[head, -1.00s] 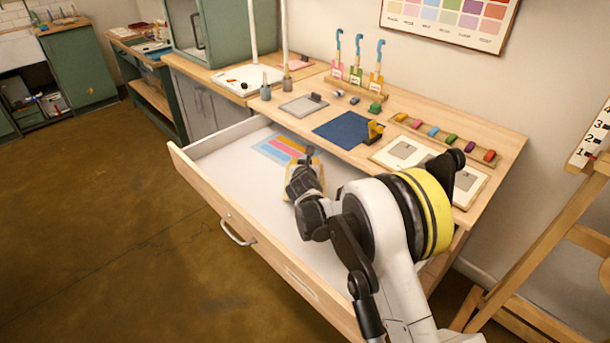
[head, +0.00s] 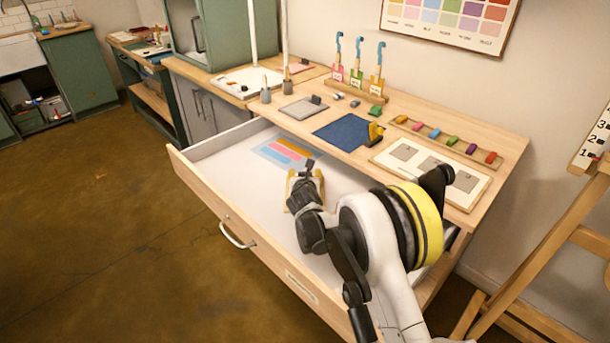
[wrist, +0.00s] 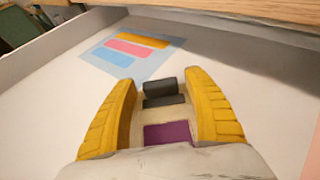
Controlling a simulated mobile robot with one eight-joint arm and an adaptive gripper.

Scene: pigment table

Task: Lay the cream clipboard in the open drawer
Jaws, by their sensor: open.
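The drawer (head: 205,166) is pulled open below the table top, with a pale floor and a wooden front. My gripper (head: 304,180) is inside it, pointing down, with its yellow fingers apart. In the wrist view, the cream clipboard (wrist: 138,125) lies between the open fingers, with a dark clip at its far end and a purple patch on its face. It appears to be on the drawer floor; its near part is hidden by my gripper. In the head view my gripper mostly hides it.
A blue card with coloured stripes (head: 284,151) lies in the drawer beyond my gripper. The table top (head: 490,132) above holds a navy mat (head: 345,132), a white board with grey squares (head: 430,172) and a row of coloured blocks (head: 447,140). The drawer's left part is clear.

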